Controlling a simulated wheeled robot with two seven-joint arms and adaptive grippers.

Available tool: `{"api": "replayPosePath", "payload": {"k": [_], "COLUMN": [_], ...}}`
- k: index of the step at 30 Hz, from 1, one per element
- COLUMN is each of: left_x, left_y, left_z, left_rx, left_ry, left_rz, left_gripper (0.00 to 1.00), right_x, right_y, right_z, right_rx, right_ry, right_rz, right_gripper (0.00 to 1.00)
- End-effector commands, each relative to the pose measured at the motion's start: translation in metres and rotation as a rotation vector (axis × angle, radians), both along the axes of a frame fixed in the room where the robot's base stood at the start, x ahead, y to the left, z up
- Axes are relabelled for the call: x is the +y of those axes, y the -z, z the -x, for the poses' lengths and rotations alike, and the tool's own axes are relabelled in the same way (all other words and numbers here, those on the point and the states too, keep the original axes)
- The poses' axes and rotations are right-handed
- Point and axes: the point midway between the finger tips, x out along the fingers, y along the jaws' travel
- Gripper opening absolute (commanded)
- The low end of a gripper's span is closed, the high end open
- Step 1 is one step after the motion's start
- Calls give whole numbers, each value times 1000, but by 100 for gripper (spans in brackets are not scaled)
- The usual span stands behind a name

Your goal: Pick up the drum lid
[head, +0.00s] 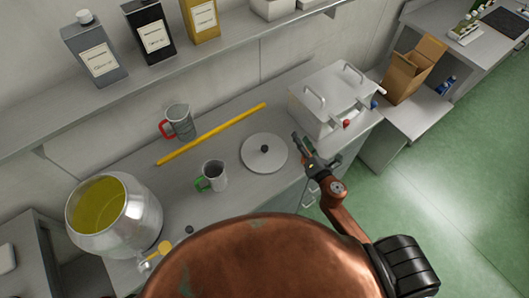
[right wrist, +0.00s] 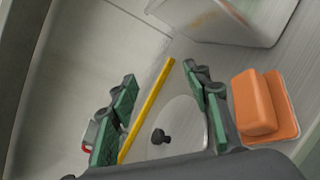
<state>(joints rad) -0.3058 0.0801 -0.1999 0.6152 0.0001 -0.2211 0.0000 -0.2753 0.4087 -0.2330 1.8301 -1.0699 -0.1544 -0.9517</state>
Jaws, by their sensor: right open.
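The drum lid (head: 257,163) is a round, flat, light grey disc with a black knob (head: 264,149) in its middle. It lies on the steel worktop in the head view. In the right wrist view the lid (right wrist: 188,122) and its knob (right wrist: 160,137) show low between the fingers, partly hidden by the gripper. My right gripper (head: 305,150) is open and empty, just right of the lid. Its green-padded fingers (right wrist: 160,85) stand wide apart in the right wrist view. The steel drum (head: 137,222), open and holding yellow-green oil, stands at the left. My left gripper is not in view.
A yellow stick (head: 212,134) lies behind the lid. A green-handled mug (head: 215,175) and a red-handled jug (head: 180,121) stand left of it. A lidded steel box (head: 318,112) is behind right. An orange block (right wrist: 254,103) shows in the wrist view. A shelf (head: 150,80) runs above.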

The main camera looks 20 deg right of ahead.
Motion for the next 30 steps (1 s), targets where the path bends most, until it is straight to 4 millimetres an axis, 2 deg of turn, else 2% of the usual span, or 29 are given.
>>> {"api": "replayPosePath", "payload": {"k": [3,6,9,12,20,30], "left_x": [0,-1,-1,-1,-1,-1], "left_y": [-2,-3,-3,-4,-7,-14], "left_z": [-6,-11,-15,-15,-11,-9], "left_rx": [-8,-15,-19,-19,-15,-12], "left_ry": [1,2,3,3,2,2], "left_rz": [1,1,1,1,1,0], "left_gripper": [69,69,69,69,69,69], "right_x": [52,84,96,104,118,138], "right_y": [6,25,49,60,67,76], "right_z": [-4,3,9,10,-12,-49], "right_rx": [-56,-90,-88,-91,-91,-90], "right_ry": [-262,-446,-556,-607,-613,-612], "right_rz": [355,599,719,771,779,775], "right_gripper": [44,44,44,44,44,44]}}
